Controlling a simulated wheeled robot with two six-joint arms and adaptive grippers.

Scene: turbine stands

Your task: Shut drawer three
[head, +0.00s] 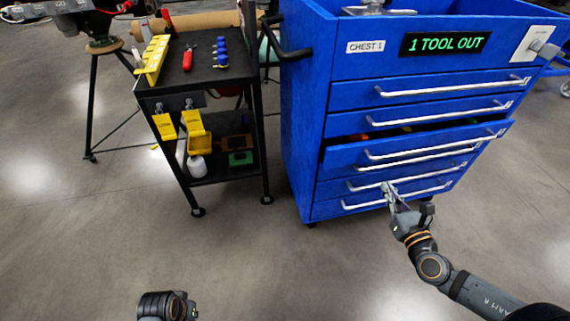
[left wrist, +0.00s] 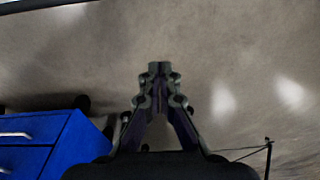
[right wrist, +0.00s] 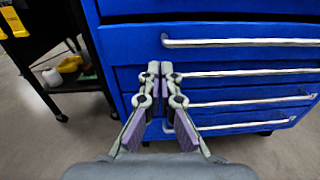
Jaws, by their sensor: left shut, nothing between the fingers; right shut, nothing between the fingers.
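The blue tool chest (head: 305,110) has a column of drawers with silver bar handles. Drawer three (head: 345,155), third from the top, stands partly pulled out, with a dark gap above its front and small coloured items inside. The drawers above and below it look shut. My right gripper (head: 388,188) is shut and empty, in front of the lower drawers and below drawer three's handle. In the right wrist view its fingertips (right wrist: 160,68) point at the chest, just below the protruding drawer's handle (right wrist: 240,42). My left gripper (left wrist: 160,70) is shut and empty over open floor.
The chest carries a "CHEST 1" label (head: 366,47) and a display (head: 445,43) reading "1 TOOL OUT". A black cart (head: 225,85) with yellow bins and tools stands left of the chest. A tripod stand (head: 93,110) is farther left. The floor in front is clear.

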